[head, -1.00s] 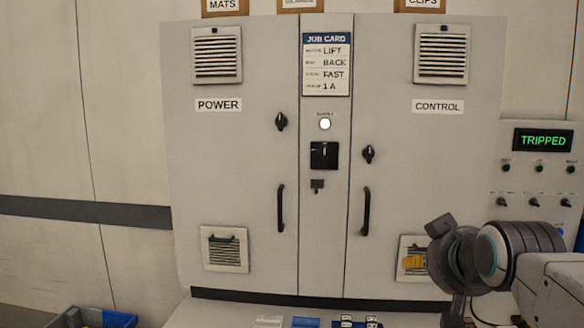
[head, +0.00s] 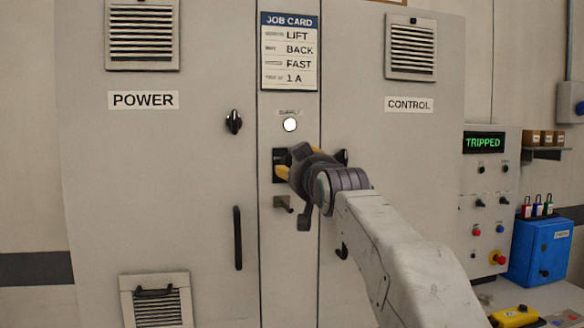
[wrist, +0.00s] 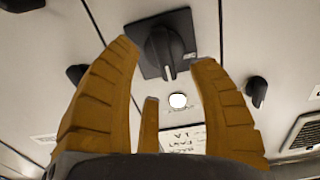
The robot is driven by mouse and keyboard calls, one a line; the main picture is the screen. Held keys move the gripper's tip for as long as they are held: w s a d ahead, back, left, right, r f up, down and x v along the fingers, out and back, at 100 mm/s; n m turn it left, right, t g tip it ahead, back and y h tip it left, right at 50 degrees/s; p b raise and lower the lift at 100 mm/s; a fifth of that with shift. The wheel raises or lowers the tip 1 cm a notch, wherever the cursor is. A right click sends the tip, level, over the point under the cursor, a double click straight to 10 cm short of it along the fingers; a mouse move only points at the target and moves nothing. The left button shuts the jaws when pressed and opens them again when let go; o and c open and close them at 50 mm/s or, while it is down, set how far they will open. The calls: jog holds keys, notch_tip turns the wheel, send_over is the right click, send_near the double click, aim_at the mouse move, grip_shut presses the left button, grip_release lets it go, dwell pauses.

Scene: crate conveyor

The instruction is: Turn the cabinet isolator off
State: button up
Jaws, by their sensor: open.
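The cabinet isolator is a black rotary handle on a square black plate (wrist: 181,22) in the cabinet's middle panel. In the wrist view its handle stands roughly along the picture's height, slightly tilted. In the head view only the left edge of the plate (head: 277,156) shows; my gripper hides the rest. My gripper (wrist: 165,57) is open, with its yellow fingers on either side of the handle in the picture. I cannot tell whether they touch it. In the head view my gripper (head: 283,172) is right in front of the isolator. The lamp (head: 289,124) above it shows white.
Black door latches (head: 233,122) and a long handle (head: 238,238) stick out beside the middle panel. A small black fitting (head: 284,204) sits below the isolator.

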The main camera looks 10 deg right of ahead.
jog(key=shift+w+p, duration=0.55)
jog(key=shift+w, duration=1.7)
grip_shut()
